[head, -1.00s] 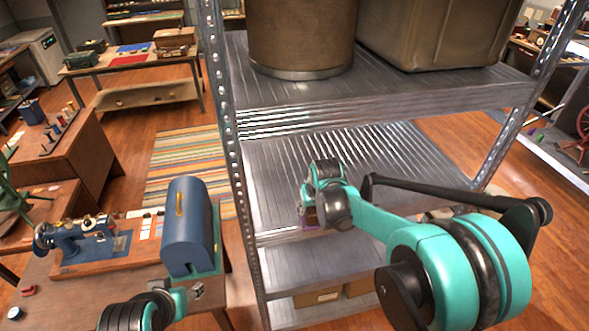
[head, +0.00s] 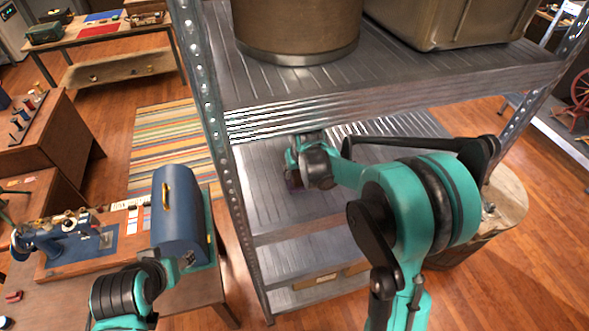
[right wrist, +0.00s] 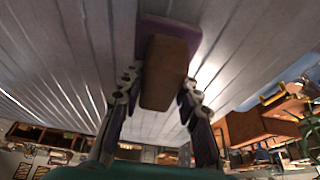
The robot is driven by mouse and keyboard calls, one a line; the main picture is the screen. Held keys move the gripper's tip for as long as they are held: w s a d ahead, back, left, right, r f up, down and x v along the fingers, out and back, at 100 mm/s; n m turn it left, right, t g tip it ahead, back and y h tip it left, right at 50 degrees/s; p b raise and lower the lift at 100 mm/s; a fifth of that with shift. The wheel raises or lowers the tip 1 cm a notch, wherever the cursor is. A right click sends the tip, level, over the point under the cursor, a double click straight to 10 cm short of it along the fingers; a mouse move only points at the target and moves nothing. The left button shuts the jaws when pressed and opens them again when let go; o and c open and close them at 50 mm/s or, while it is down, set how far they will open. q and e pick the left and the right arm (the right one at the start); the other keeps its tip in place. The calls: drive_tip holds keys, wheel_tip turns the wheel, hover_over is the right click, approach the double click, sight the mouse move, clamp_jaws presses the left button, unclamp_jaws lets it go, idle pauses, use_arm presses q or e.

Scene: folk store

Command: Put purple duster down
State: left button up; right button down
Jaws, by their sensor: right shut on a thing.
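The purple duster (right wrist: 168,70) has a brown block body and a purple layer at its far end. My right gripper (right wrist: 158,88) has one finger on each side of the brown block and is shut on it. In the head view this gripper (head: 293,168) reaches over the middle metal shelf (head: 370,180), and only a small dark purple bit of the duster shows below it. The purple end faces the ribbed shelf surface; I cannot tell whether it touches. My left gripper (head: 186,260) is low by the blue case, and its fingers are too unclear to read.
The upper shelf (head: 400,85) carries a round brown container (head: 295,25) and a square bin (head: 450,20) above my right arm. A metal post (head: 215,130) stands left of it. A blue case (head: 180,215) and sewing machine (head: 60,235) stand on the left table. Middle shelf looks largely clear.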

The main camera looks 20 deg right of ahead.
drive_tip(key=shift+s+r, duration=0.25)
drive_tip(key=shift+s, duration=0.35)
drive_tip(key=shift+s+r, duration=0.25)
drive_tip(key=shift+s, duration=0.35)
drive_tip(key=shift+f, duration=0.15)
drive_tip(key=shift+w+f, duration=0.25)
drive_tip(key=shift+f, duration=0.05)
drive_tip(key=c, duration=1.1)
unclamp_jaws()
drive_tip(key=shift+w+f, duration=0.15)
drive_tip(key=shift+w, duration=0.3)
drive_tip(key=shift+s+r, duration=0.25)
drive_tip(key=shift+s, duration=0.2)
drive_tip(key=shift+w+r, duration=0.15)
drive_tip(key=shift+r, duration=0.2)
drive_tip(key=shift+s+r, duration=0.2)
drive_tip(key=shift+r, duration=0.15)
drive_tip(key=b, duration=0.2)
hover_over(309, 216)
use_arm(q)
drive_tip(key=shift+s+f, duration=0.55)
drive_tip(key=shift+s, duration=0.25)
use_arm(e)
drive_tip(key=s+r+t, duration=0.1)
drive_tip(key=s+r, duration=0.2)
drive_tip(key=s, duration=0.4)
drive_tip(key=s+r+t, duration=0.1)
drive_tip(key=s+r, duration=0.2)
drive_tip(key=s, duration=0.3)
drive_tip(key=shift+s+t, duration=0.4)
